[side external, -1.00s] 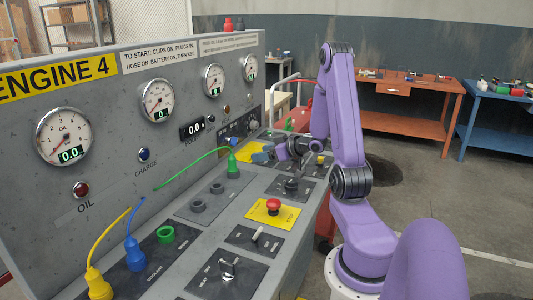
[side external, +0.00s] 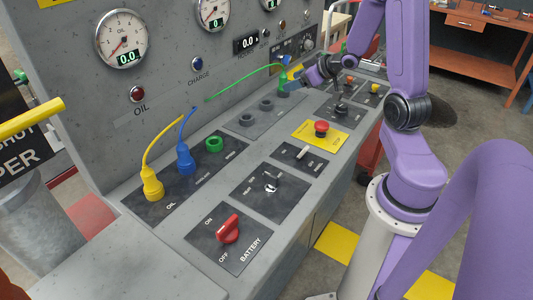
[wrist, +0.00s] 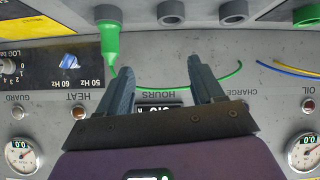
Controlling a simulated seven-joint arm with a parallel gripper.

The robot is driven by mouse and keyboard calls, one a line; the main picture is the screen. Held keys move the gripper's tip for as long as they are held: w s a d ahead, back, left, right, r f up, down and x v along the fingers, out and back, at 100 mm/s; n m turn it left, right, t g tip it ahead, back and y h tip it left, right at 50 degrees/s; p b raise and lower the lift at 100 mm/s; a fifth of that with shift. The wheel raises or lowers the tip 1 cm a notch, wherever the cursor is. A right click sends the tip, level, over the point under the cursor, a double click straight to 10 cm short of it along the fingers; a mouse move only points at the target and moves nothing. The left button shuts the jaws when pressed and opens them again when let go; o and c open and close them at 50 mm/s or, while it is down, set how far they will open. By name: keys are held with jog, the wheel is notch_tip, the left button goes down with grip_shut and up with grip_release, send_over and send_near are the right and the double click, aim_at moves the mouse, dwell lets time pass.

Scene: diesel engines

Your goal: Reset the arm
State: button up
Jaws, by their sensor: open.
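My gripper (side external: 293,82) is at the far part of the engine console, close to the green plug (side external: 283,86) and partly hidden by my arm. In the wrist view, its two blue-grey fingers (wrist: 162,78) are spread apart with nothing between them. The wrist view shows the panel face upside down, and the green plug (wrist: 109,38) stands just outside the left finger. A green cable (wrist: 190,86) passes behind the fingers.
A yellow plug (side external: 152,184) and a blue plug (side external: 185,160) stand beside an empty green socket (side external: 214,144). A red stop button (side external: 321,128), a key switch (side external: 270,186) and a red battery switch (side external: 228,230) lie nearer. Floor right of the console is open.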

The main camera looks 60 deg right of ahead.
jog(key=s+a+r+n+g+y, duration=0.1)
jog(key=s+a+n+g, duration=0.2)
jog(key=a, duration=0.8)
jog(key=s+a+n+g, duration=0.2)
jog(key=a, duration=0.9)
jog(key=s+a+r+n+g, duration=0.1)
jog(key=s+a+n+g, duration=0.2)
jog(key=s, duration=0.7)
jog(key=s+a+r+n+g, duration=0.2)
jog(key=s+a+n, duration=0.1)
jog(key=s, duration=0.7)
jog(key=shift+a+g+h, duration=0.3)
jog(key=shift+a+g, duration=0.1)
jog(key=shift+a, duration=0.25)
